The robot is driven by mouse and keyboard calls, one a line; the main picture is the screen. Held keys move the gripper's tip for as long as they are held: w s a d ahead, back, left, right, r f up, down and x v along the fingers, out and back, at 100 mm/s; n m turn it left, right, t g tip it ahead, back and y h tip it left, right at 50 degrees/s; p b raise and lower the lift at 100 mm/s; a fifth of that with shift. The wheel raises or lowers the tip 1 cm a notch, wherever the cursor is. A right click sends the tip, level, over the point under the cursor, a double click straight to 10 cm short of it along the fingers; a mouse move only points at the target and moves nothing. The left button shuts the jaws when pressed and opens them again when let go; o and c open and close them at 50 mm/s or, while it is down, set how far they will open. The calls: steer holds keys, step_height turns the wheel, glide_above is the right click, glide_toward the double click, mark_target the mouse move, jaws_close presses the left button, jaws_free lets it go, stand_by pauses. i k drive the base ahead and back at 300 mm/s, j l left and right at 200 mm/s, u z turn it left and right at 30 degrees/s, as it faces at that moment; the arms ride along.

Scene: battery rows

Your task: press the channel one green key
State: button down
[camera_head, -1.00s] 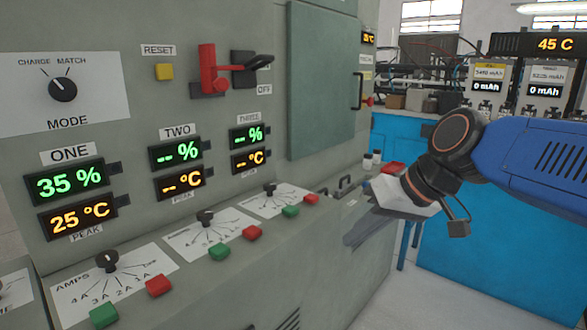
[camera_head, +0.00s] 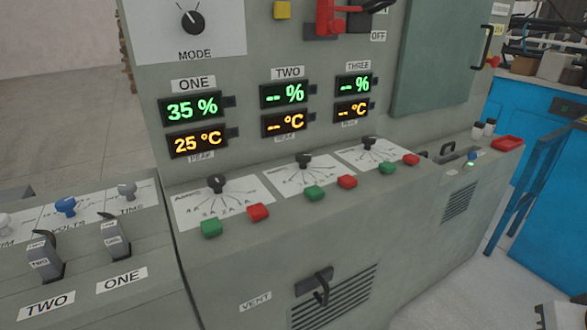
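The channel one green key (camera_head: 211,228) sits on the sloping ledge of the grey cabinet, at the front left of the channel one dial plate. The channel one red key (camera_head: 258,212) is just right of it. The channel one amps dial (camera_head: 216,184) stands behind them. Above, the channel one displays read 35 % (camera_head: 192,107) in green and 25 °C (camera_head: 198,141) in amber. My gripper is not in this view.
Channel two's green key (camera_head: 315,193) and channel three's green key (camera_head: 388,168) lie farther right, each with a red key beside it. A lower panel at left carries levers (camera_head: 45,258) and knobs. A vent handle (camera_head: 316,287) sticks out below. Open floor shows at bottom right.

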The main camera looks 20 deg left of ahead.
mark_target(210, 227)
steer(key=u, duration=1.6)
